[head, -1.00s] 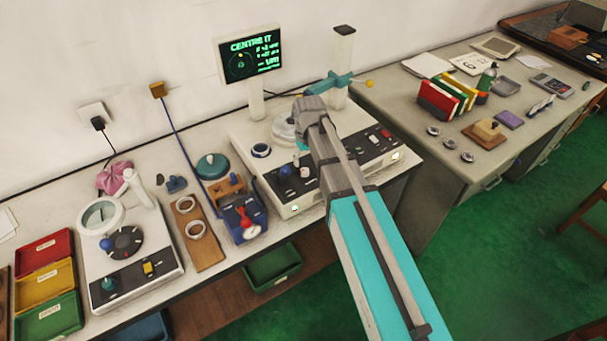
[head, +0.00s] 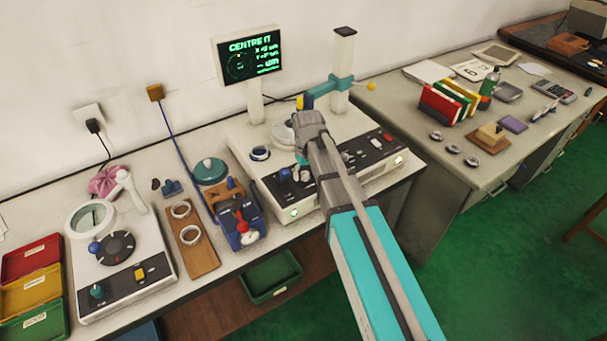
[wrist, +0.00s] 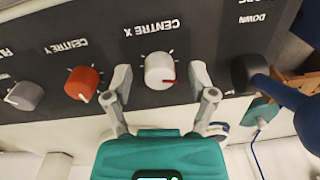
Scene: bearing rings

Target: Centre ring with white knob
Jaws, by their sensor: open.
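The white knob (wrist: 160,70), labelled CENTRE X, has a red pointer mark and sits on the dark panel in the wrist view. My gripper (wrist: 162,90) is open, with one finger on each side of this knob; I cannot tell whether they touch it. In the head view my gripper is mostly hidden behind my wrist over the machine (head: 275,207). The round turntable (head: 282,133) is partly covered by my arm. The screen (head: 248,60) reads CENTRE IT, with X and Y values too small to read surely.
A red knob (wrist: 82,83), CENTRE Y, and a grey knob (wrist: 25,95) are left of the white knob in the wrist view. A black control (wrist: 250,73) marked DOWN is close on the right. A post (head: 342,70) with a teal arm stands behind.

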